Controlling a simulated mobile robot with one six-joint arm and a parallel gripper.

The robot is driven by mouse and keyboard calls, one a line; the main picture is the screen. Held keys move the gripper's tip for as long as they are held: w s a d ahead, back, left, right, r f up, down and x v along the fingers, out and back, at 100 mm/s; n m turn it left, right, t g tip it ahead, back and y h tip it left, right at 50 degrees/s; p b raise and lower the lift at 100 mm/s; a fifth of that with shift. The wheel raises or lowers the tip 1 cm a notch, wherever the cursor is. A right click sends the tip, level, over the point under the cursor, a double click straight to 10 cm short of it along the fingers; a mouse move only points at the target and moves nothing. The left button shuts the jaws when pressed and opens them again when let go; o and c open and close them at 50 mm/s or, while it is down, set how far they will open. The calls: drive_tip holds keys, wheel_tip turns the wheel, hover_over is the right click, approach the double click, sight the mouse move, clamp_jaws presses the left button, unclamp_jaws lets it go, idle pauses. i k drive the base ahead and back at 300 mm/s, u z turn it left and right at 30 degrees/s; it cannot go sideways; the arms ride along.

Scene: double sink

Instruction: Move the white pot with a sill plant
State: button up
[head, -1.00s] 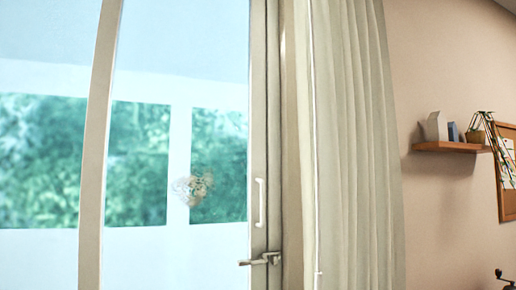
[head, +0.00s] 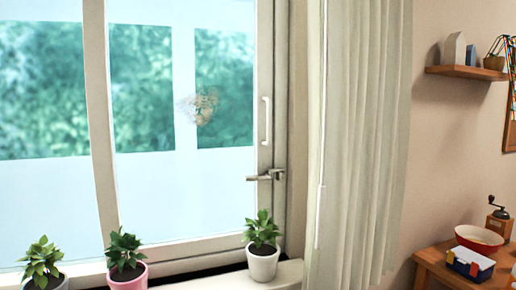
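A white pot with a green sill plant (head: 263,264) stands upright on the window sill (head: 225,284), below the window handle and near the curtain. A pink pot with a similar plant (head: 127,272) stands to its left. A third potted plant (head: 42,268) is at the far left, its greyish pot mostly cut off by the bottom edge of the picture. My gripper is not in this view.
The window (head: 180,190) is behind the pots, with a handle (head: 266,176) on its frame. A pale curtain (head: 358,150) hangs right of the white pot. At right, a wooden table (head: 440,268) holds a red-and-white bowl (head: 480,239), a small box (head: 470,263) and a grinder (head: 499,218).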

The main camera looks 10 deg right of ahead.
sight(262, 254)
drive_tip(key=u, duration=0.7)
drive_tip(key=i, duration=1.1)
drive_tip(key=z, duration=1)
